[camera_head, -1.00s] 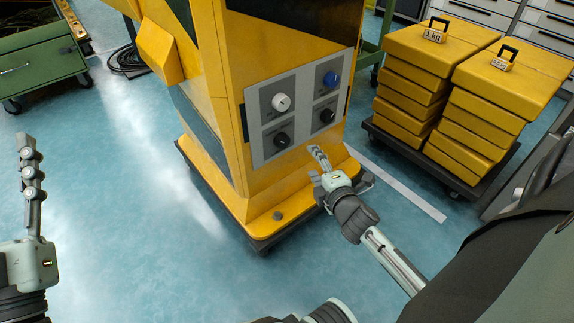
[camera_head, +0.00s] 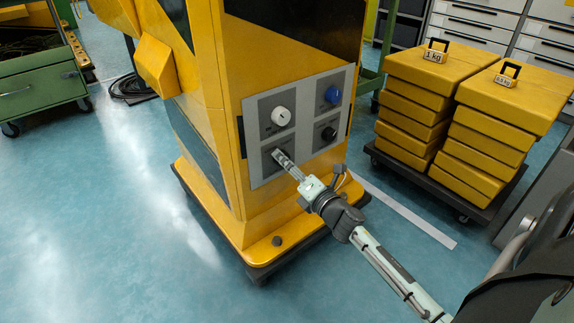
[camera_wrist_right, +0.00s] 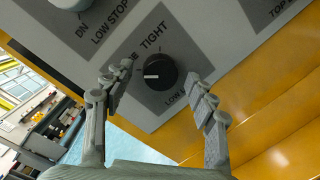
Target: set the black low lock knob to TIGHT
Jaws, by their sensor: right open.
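The black low lock knob (camera_wrist_right: 162,70) sits on a grey plate in the right wrist view, with TIGHT printed above it and a partly hidden word ending in E at its upper left. Its white mark points left in that view, not at TIGHT. My right gripper (camera_wrist_right: 161,77) is open, with one finger on each side of the knob and visible gaps to it. In the head view my right gripper (camera_head: 281,158) is at the lower left knob of the panel and partly hides it. My left gripper is out of view.
The grey panel (camera_head: 302,145) also carries a white knob (camera_head: 281,116), a blue knob (camera_head: 333,95) and another black knob (camera_head: 329,133). The yellow machine (camera_head: 222,120) stands on a dark wheeled base. Stacked yellow weights (camera_head: 412,105) stand at the right.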

